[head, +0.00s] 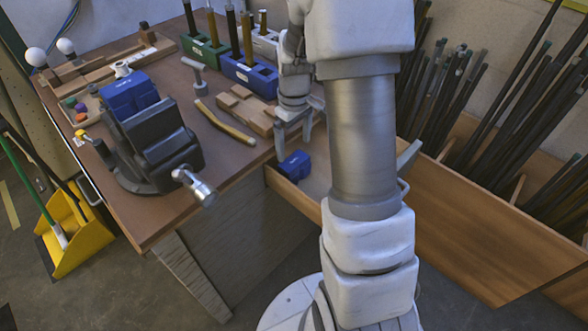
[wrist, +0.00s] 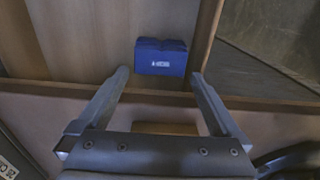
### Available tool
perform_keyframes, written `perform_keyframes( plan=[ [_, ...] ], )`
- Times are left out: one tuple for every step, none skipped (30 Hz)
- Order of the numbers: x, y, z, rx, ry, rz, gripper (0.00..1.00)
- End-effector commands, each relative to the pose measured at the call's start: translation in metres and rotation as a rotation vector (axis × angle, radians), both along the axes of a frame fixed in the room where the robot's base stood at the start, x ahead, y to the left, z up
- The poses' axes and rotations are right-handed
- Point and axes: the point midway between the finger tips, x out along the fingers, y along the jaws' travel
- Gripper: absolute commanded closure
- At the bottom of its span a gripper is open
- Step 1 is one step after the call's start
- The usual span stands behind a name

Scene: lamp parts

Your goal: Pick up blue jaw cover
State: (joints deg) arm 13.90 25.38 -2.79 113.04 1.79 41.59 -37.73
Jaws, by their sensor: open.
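A blue jaw cover (head: 293,165) lies in the open wooden drawer at the front right of the workbench. In the wrist view the blue jaw cover (wrist: 161,57), a block with small white lettering, lies on the drawer floor near its right wall. My gripper (head: 294,136) is open and empty above the drawer. In the wrist view the fingertips of my gripper (wrist: 159,74) stand apart, one to each side of the cover's lower edge in the picture. The cover is not held. Another blue cover (head: 130,95) sits at the black vise.
The black vise (head: 153,145) stands on the workbench (head: 160,223) with its handle over the front edge. The drawer wall (wrist: 208,35) runs close beside the cover.

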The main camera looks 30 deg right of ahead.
Motion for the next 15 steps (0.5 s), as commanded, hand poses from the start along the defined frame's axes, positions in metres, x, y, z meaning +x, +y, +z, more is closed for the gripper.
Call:
perform_keyframes(
  plan=[
    [0.0, 0.0, -0.01, 0.0, 0.002, 0.0, 0.0],
    [-0.001, 0.0, -0.015, 0.001, 0.003, 0.0, 0.0],
    [-0.001, 0.0, -0.022, 0.001, 0.004, 0.0, 0.0],
    [-0.001, 0.0, -0.028, 0.001, 0.004, 0.0, 0.0],
    [-0.001, 0.0, -0.033, 0.001, 0.004, 0.0, 0.0],
    [-0.001, 0.0, -0.038, 0.001, 0.003, 0.0, 0.0],
    [0.0, 0.0, -0.042, 0.001, 0.003, 0.0, 0.0],
    [0.0, 0.0, -0.046, 0.001, 0.003, 0.0, 0.0],
    [0.0, 0.0, -0.049, 0.0, 0.002, 0.0, 0.0],
    [0.0, 0.0, -0.051, 0.001, 0.001, 0.0, 0.0],
    [0.0, 0.0, -0.052, 0.001, 0.001, 0.0, 0.0],
    [0.0, 0.0, -0.052, 0.001, 0.001, 0.0, 0.0],
    [0.0, 0.0, -0.053, 0.001, 0.0, 0.0, 0.0],
    [0.0, 0.0, -0.053, 0.0, 0.0, 0.0, 0.0],
    [0.0, 0.0, -0.052, 0.0, 0.0, 0.0, 0.0]
  ],
)
